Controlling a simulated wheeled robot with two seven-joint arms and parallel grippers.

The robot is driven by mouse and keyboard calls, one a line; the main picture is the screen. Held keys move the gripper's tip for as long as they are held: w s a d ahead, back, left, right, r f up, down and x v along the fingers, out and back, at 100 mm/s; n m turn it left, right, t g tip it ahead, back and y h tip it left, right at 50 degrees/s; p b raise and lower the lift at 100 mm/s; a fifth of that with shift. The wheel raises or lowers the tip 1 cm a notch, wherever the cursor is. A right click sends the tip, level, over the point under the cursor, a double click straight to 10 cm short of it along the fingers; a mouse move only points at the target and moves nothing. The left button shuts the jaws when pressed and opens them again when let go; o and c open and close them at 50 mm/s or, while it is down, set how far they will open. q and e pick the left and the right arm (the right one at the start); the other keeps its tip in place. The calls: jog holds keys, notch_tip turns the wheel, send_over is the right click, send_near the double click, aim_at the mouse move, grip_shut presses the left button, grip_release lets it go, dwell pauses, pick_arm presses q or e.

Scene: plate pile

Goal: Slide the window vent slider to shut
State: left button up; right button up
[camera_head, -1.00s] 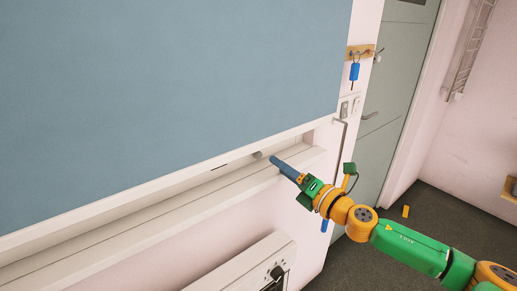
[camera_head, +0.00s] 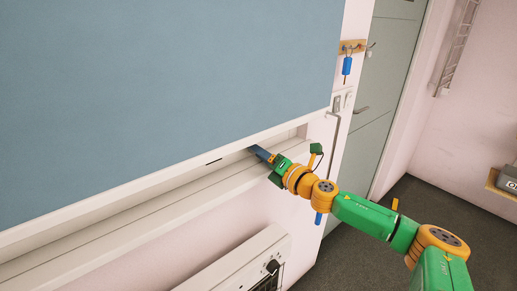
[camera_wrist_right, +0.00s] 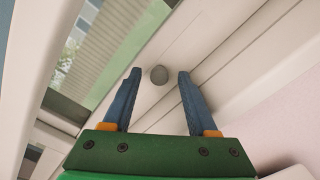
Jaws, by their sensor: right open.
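A round grey knob (camera_wrist_right: 158,75), apparently the vent slider's, stands on the white window frame. In the right wrist view it shows between the blue fingertips of my right gripper (camera_wrist_right: 160,73), with a gap on each side. The gripper is open. In the head view my right gripper (camera_head: 258,152) reaches under the lower edge of the blue blind, and the knob is hidden there. A short dark slot (camera_head: 213,161) shows in the frame to the left of the fingers. My left gripper is not in view.
The blue blind (camera_head: 160,80) hangs over the window just above the gripper. The white sill (camera_head: 150,205) runs below it, with a white heater (camera_head: 235,265) under that. A blue key tag (camera_head: 347,65) hangs from a wooden rack on the right. A grey door (camera_head: 385,90) stands beyond.

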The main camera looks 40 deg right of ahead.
grip_shut()
dwell(1.5)
